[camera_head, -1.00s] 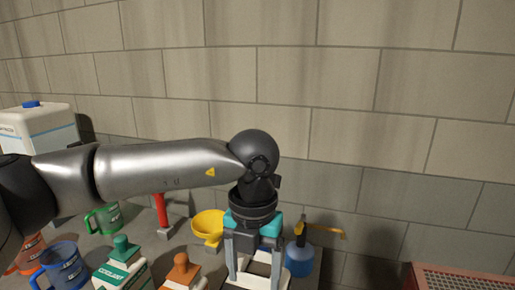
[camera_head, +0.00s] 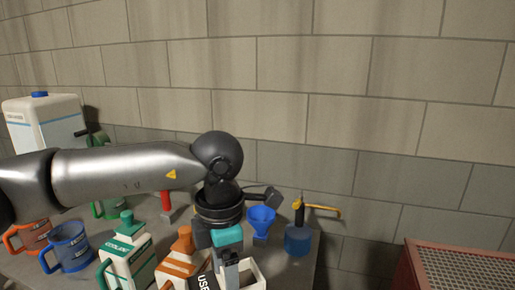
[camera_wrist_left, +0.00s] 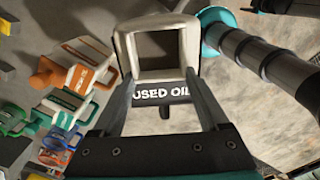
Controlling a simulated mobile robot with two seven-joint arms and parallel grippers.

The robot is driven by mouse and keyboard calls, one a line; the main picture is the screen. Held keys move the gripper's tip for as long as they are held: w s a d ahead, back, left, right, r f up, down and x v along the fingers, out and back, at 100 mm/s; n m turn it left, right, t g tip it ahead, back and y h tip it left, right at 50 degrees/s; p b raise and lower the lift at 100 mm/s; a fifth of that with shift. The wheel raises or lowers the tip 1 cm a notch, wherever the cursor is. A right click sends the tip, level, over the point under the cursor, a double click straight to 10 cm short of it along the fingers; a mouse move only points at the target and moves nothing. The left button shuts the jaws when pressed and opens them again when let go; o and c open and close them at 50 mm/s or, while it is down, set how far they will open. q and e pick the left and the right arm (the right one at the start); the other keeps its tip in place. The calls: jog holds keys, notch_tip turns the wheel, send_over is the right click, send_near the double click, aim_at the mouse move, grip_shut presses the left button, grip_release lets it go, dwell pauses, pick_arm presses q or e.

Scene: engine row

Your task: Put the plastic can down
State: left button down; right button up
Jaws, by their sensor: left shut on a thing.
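The plastic can is a cream, open-topped container with a black "USED OIL" label. In the wrist view the can (camera_wrist_left: 157,18) stands between the two fingers of my left gripper (camera_wrist_left: 157,78), with its square opening facing the camera. My left gripper is shut on it. In the head view my left gripper (camera_head: 229,272) points down at the bottom edge, and part of the can (camera_head: 257,274) shows beside and behind the fingers. The can's base is hidden, so I cannot tell whether it touches the bench. My right gripper is not in clear view.
On the bench stand a green-capped coolant jug (camera_head: 128,258), an orange-capped jug (camera_head: 178,268), a blue jug (camera_head: 68,246), a blue funnel (camera_head: 261,221) and a blue oil can (camera_head: 298,239). A red-framed grate (camera_head: 465,268) is at the right. A block wall (camera_head: 400,90) stands behind.

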pick_arm(q)
jog(key=a+f+m+b, duration=0.1)
jog(key=m, duration=0.1)
jog(key=a+f+m+b, duration=0.1)
jog(key=m, duration=0.2)
jog(key=a+f+m+b, duration=0.1)
jog(key=f+m+b, duration=0.1)
jog(key=shift+s+a+f, duration=0.1)
jog(key=shift+s+a, duration=0.15)
jog(key=shift+a, duration=0.05)
jog(key=s+a+f+m+b, duration=0.2)
jog(key=a+f+m+b, duration=0.4)
jog(key=m, duration=0.9)
jog(key=shift+s+f+m+b, duration=0.15)
jog(key=shift+f+m+b, duration=0.25)
jog(key=shift+f+b, duration=0.4)
jog(key=shift+a+r, duration=0.1)
jog(key=shift+r, duration=0.05)
jog(key=shift+a, duration=0.1)
